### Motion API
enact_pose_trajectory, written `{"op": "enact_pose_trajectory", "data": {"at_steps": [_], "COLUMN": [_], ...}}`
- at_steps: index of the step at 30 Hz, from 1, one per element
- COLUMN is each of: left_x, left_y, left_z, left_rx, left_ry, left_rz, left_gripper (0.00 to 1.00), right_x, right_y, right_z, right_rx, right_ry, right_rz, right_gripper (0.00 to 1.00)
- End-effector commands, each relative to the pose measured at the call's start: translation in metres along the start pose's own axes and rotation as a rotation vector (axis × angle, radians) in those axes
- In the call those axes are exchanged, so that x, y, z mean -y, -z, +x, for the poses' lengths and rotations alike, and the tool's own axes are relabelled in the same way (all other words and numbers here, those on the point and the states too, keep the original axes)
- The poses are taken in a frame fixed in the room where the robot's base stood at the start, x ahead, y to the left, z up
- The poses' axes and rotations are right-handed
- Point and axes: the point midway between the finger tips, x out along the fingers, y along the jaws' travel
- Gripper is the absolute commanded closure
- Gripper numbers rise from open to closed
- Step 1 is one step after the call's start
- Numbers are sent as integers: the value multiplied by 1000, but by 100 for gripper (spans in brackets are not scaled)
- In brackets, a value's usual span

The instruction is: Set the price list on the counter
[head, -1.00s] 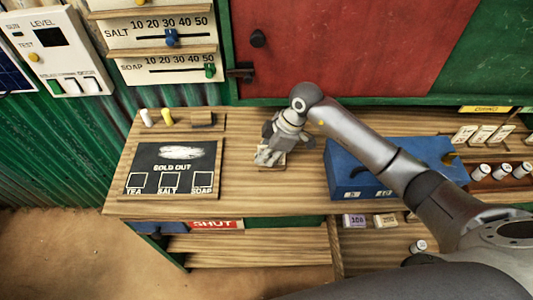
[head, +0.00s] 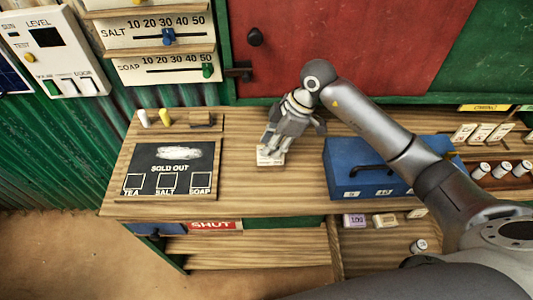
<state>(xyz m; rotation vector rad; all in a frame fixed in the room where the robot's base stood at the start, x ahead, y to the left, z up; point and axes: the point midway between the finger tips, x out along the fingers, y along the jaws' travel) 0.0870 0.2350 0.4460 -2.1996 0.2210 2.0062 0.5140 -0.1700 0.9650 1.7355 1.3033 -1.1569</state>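The wall board with SALT and SOAP rows marked 10 to 50 (head: 130,53) hangs at the upper left; a blue slider (head: 168,36) and a green slider (head: 207,70) sit on it. The wooden counter (head: 240,190) carries a black SOLD OUT chalkboard (head: 172,166) with TEA, SALT and SOAP boxes. I cannot tell which item is the price list. My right gripper (head: 269,148) points down at a small pale block (head: 270,161) on the counter and partly hides it. Whether its fingers grip the block is unclear. My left gripper is not in view.
A blue box (head: 350,185) with a black handle stands right of the gripper. White and yellow pegs (head: 144,118) and a small wooden block (head: 202,121) lie behind the chalkboard. A red SHUT sign (head: 214,226) and small labelled blocks (head: 354,220) are below the counter top.

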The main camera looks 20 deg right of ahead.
Motion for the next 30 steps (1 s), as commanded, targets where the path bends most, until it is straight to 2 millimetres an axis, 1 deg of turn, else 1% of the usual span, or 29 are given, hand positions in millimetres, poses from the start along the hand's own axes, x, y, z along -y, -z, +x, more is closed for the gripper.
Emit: {"op": "enact_pose_trajectory", "data": {"at_steps": [1, 3, 6, 9, 12, 16, 30], "left_x": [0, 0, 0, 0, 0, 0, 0], "left_y": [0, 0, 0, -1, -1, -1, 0], "left_z": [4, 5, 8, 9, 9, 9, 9], "left_rx": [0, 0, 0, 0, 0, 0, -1], "left_ry": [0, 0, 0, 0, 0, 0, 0], "left_rz": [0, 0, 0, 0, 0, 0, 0], "left_gripper": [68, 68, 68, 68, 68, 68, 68], "right_x": [-1, -1, -1, 0, 0, 1, 1], "right_y": [-1, -1, 0, 0, 0, 0, 0], "right_z": [-11, -26, -43, -55, -62, -65, -64], "right_rx": [0, 0, 0, 1, 1, 1, 1], "right_ry": [-4, -4, -3, -1, -1, 1, 2], "right_rz": [-2, -2, -1, -1, 0, 0, 0], "right_gripper": [72, 72, 72, 72, 72, 72, 72]}}
